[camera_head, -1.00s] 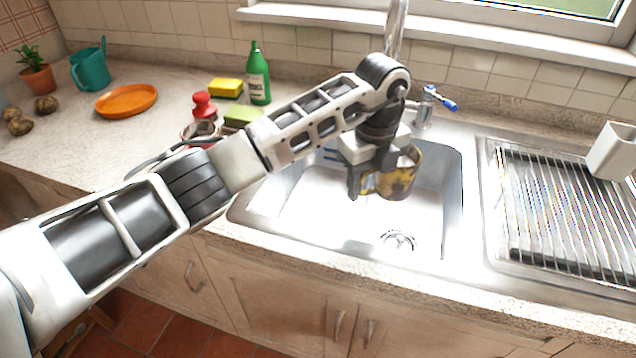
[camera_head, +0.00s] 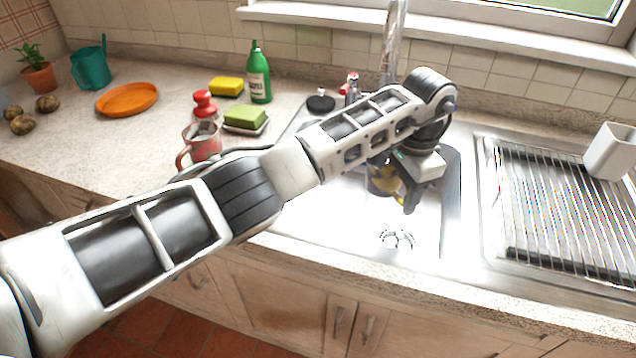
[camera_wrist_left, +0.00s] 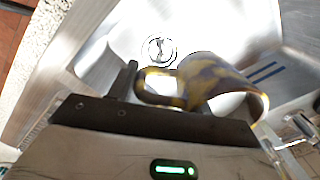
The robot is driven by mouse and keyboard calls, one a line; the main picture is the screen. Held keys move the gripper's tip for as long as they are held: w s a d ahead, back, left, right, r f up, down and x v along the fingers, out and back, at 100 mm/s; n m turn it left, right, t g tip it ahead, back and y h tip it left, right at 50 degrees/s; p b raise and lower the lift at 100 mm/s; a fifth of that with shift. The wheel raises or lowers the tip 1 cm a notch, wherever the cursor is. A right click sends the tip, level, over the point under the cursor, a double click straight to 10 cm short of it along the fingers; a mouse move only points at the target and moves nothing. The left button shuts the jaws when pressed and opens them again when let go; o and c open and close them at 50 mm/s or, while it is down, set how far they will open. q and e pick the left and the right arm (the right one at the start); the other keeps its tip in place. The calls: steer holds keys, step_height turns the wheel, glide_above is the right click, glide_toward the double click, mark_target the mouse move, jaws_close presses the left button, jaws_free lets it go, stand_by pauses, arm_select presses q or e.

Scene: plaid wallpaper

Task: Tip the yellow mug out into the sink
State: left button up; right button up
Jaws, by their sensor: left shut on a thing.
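The yellow mug (camera_head: 381,183), mottled with grey, is over the sink (camera_head: 330,213), partly hidden behind my left forearm in the head view. My left gripper (camera_head: 408,198) is shut on its handle, with the mug body to the left of the fingers. In the left wrist view the mug (camera_wrist_left: 213,82) looks tilted, its handle at the dark finger and its rim toward the lower right. The drain (camera_head: 396,239) lies below it in the basin. I cannot see any contents or anything pouring. My right gripper is not in view.
The faucet (camera_head: 393,45) rises behind the sink, close to my left wrist. A drying rack (camera_head: 560,205) with a white holder (camera_head: 611,152) is on the right.

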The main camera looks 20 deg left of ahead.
mark_target(368, 189)
arm_select(q)
steer(key=shift+d+n, duration=0.1)
steer(key=shift+n, duration=0.3)
step_height(368, 189, down, 6)
steer(key=shift+f+b, duration=0.1)
steer(key=shift+b, duration=0.4)
steer(key=a+r+t+h+p, duration=0.1)
steer(key=a+r+h, duration=0.3)
steer(key=h, duration=0.3)
steer(key=shift+s+a, duration=0.45)
steer(key=shift+a, duration=0.1)
steer(key=shift+a+r, duration=0.1)
steer(key=shift+a, duration=0.1)
steer(key=shift+a+r+h, duration=0.1)
steer(key=shift+r+h, duration=0.1)
steer(key=shift+h, duration=0.3)
steer(key=shift+a+r+t+h, duration=0.3)
steer(key=shift+r+h, duration=0.1)
steer(key=shift+h, duration=0.1)
steer(key=shift+s+a+r+h, duration=0.1)
steer(key=shift+a+r+h, duration=0.15)
steer(key=shift+r+h, duration=0.8)
stand_by(0.7)
